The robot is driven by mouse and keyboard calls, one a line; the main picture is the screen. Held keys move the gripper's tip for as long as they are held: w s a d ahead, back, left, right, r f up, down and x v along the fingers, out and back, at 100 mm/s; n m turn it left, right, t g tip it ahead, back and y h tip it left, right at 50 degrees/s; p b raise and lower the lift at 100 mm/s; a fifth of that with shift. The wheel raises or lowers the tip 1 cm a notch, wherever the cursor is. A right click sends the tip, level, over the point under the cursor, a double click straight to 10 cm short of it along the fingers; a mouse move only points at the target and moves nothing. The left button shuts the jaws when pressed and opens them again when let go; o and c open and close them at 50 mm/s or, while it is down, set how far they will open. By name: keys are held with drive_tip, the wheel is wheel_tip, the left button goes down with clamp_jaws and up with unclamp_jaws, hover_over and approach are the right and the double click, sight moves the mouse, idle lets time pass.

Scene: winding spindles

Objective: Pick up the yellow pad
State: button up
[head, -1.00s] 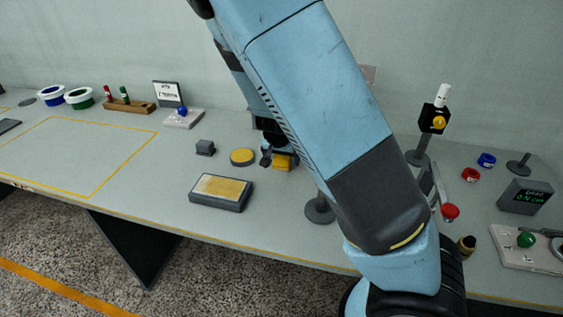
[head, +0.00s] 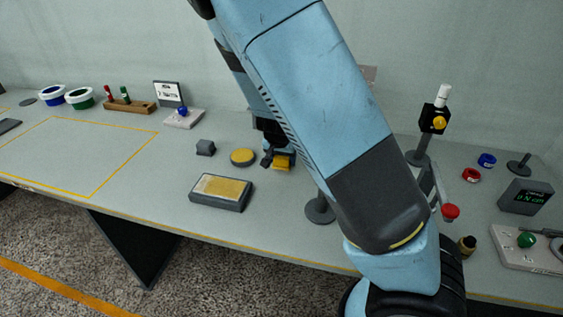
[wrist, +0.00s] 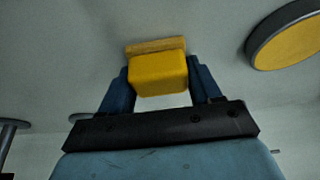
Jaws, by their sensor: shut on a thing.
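The yellow pad (head: 283,161) is a small yellow block with a flat tan plate along one side. In the head view it is right of the round yellow-topped disc, partly hidden by my gripper (head: 270,157). In the wrist view, the yellow pad (wrist: 158,74) sits between the two blue fingers of my gripper (wrist: 160,88), which is shut on its sides. I cannot tell for sure whether its plate is clear of the table.
A grey box with a tan top (head: 221,190) lies in front, near the table edge. The round disc (head: 242,156) and a small grey block (head: 205,147) are to the left. A spindle base (head: 320,210) stands to the right. The yellow-outlined area (head: 75,155) is bare.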

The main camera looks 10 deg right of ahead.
drive_tip(key=shift+r, duration=0.1)
drive_tip(key=shift+r, duration=4.95)
drive_tip(key=o, duration=0.5)
drive_tip(key=c, duration=0.3)
